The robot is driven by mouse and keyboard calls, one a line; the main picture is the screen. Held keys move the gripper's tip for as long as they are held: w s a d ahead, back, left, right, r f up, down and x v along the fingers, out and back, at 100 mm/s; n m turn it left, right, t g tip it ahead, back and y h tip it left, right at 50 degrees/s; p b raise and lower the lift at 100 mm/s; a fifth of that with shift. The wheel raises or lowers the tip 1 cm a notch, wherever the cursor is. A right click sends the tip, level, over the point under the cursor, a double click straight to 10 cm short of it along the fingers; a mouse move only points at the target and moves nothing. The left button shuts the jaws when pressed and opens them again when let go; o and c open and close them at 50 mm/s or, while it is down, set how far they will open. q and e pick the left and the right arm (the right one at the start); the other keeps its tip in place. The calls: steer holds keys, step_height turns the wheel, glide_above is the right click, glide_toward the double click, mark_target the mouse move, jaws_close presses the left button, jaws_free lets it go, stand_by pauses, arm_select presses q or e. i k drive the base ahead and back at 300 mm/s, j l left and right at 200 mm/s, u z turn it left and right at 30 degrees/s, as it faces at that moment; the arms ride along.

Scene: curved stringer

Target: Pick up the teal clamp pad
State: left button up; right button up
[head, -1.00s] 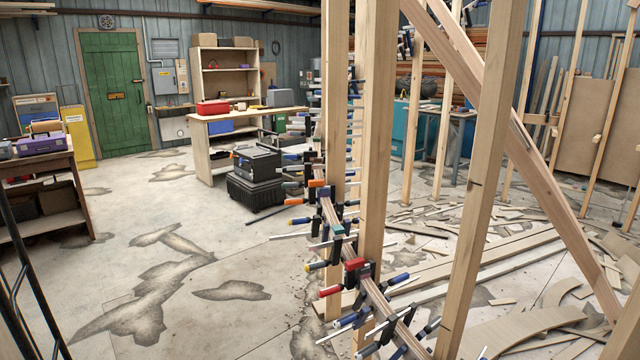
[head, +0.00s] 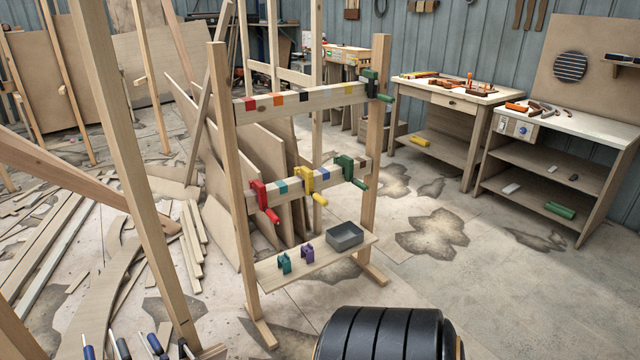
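The teal clamp pad (head: 284,263) stands on the low shelf board (head: 270,270) of a wooden rack, near the board's left front. A similar purple pad (head: 307,252) stands just to its right, apart from it. Neither of my grippers is in view, and nothing of mine touches the pad.
A grey open bin (head: 345,236) sits at the shelf's right end. Above it, red (head: 264,201), yellow (head: 309,184) and green (head: 349,171) clamps hang on the rack's middle rail. Wood offcuts litter the floor at left; workbenches (head: 450,95) stand at right. Floor right of the rack is largely open.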

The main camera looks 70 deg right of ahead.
mark_target(284, 261)
steer(key=z, duration=2.05)
steer(key=i+l, duration=0.3)
steer(key=i, duration=0.2)
steer(key=i+l+u, duration=0.1)
steer(key=i+l, duration=0.2)
steer(key=i, duration=0.2)
